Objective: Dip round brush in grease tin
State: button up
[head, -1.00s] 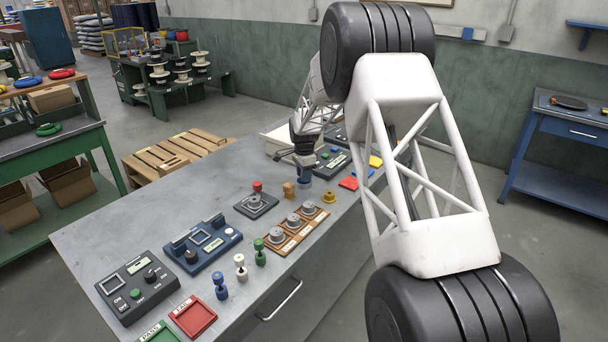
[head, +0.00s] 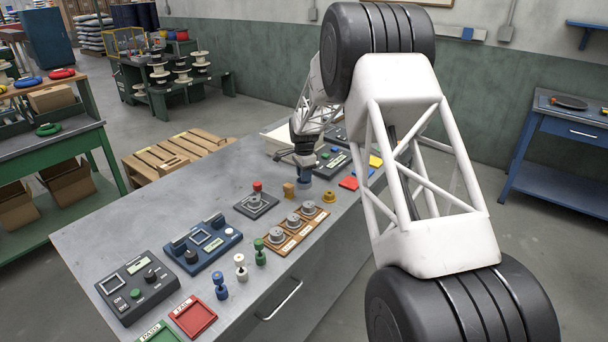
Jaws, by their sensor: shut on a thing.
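My gripper (head: 304,162) is at the far part of the grey workbench, pointing down, small and dark in the view. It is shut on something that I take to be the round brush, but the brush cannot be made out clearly.
A wooden tray (head: 288,246) with grey round parts lies nearer. Blue, white and green spools, a red tray (head: 193,317) and control boxes fill the workbench's (head: 150,222) near end.

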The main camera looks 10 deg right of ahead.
jog(key=shift+r, duration=3.45)
jog(key=shift+s+d+r+n, duration=0.2)
jog(key=shift+s+r+n, duration=0.1)
jog(key=shift+r+n, duration=0.2)
jog(key=shift+s+d+r+n, duration=0.15)
jog(key=shift+s+r+n, duration=0.15)
jog(key=shift+r+n, duration=0.2)
jog(key=s+d+r+n, duration=0.3)
jog(key=s+r+n, duration=0.4)
jog(key=n, duration=0.5)
jog(key=shift+d+r, duration=0.3)
jog(key=shift+r, duration=0.8)
